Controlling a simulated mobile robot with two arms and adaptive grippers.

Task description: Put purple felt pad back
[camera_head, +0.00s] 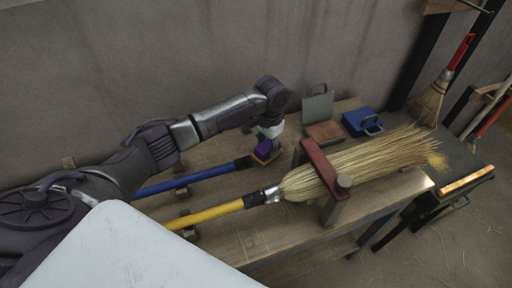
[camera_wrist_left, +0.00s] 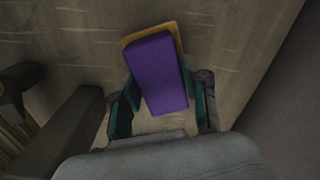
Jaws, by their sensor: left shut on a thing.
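The purple felt pad (camera_head: 263,146) is a small block between the fingers of my left gripper (camera_head: 268,140), above the workbench. In the left wrist view the purple pad (camera_wrist_left: 157,72) lies lengthwise between the teal-lined fingers of the left gripper (camera_wrist_left: 163,108), which is shut on it. A tan-orange piece (camera_wrist_left: 150,34) shows along the pad's far and side edges, just under it; I cannot tell whether the two touch or are joined. My right gripper is not in view.
The workbench (camera_head: 232,222) holds a blue handle (camera_head: 190,180), a yellow handle (camera_head: 208,214) and a straw broom head (camera_head: 350,170) in a red-topped clamp (camera_head: 320,165). A grey block (camera_head: 317,107), reddish block (camera_head: 324,132) and blue block (camera_head: 357,121) stand behind.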

